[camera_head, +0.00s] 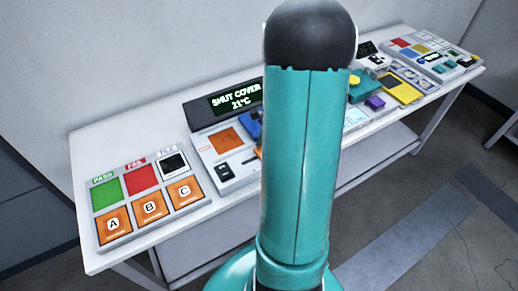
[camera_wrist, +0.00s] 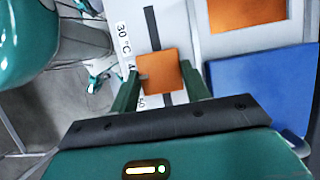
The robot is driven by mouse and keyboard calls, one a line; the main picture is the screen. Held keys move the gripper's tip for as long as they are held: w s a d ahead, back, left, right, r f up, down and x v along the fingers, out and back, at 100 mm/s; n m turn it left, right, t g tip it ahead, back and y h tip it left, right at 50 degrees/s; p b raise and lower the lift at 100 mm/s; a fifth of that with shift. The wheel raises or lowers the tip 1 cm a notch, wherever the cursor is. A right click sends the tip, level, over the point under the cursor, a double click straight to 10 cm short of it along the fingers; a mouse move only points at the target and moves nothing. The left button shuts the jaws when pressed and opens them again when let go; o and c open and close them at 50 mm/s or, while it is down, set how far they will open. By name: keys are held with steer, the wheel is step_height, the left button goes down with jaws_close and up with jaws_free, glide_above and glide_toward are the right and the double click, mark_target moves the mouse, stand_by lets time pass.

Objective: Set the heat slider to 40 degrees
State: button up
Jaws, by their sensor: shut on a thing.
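The heat slider's orange knob (camera_wrist: 157,70) sits on a dark slot (camera_wrist: 151,28) in a light panel in the wrist view. My gripper (camera_wrist: 158,80) is shut on this knob, with one green finger on each side. The scale beside the slot shows "30 °C" (camera_wrist: 123,38). The knob stands further along, beside a label starting with "4" that is partly hidden. A label ending in "60" shows lower down, beside the left finger. In the head view my arm hides the gripper and most of the slider. The display (camera_head: 235,101) reads "SHUT COVER 21°C".
A blue panel (camera_wrist: 245,90) lies right of the slider, with an orange square (camera_wrist: 248,12) above it. On the white table (camera_head: 95,258), a tray with lettered A, B, C pads (camera_head: 150,206) stands left. More devices, including a yellow panel (camera_head: 402,88), stand right.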

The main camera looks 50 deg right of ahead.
steer(key=o, duration=1.4)
steer(key=shift+r, duration=0.1)
steer(key=v, duration=1.3)
steer(key=shift+s+r, duration=0.1)
steer(key=shift+r, duration=0.25)
step_height(320, 180, up, 4)
steer(key=n+h, duration=0.1)
steer(key=n, duration=0.3)
glide_above(258, 152)
steer(key=a+r+n+t+h, duration=0.1)
steer(key=a+r+n, duration=0.1)
steer(key=a+n, duration=0.5)
steer(key=a+r+n+t+h, duration=0.1)
steer(key=a+r+n+h, duration=0.15)
steer(key=a, duration=0.75)
steer(key=s+a+n, duration=0.1)
steer(key=a+n, duration=0.1)
steer(key=a, duration=0.1)
steer(key=s+a+n+t, duration=0.1)
steer(key=s+a+n, duration=0.1)
steer(key=a+n, duration=0.1)
steer(key=s+a+r+n+t, duration=0.1)
steer(key=s+a+n, duration=0.1)
steer(key=a, duration=0.1)
steer(key=shift+s+a+n, duration=0.15)
steer(key=shift+n, duration=0.2)
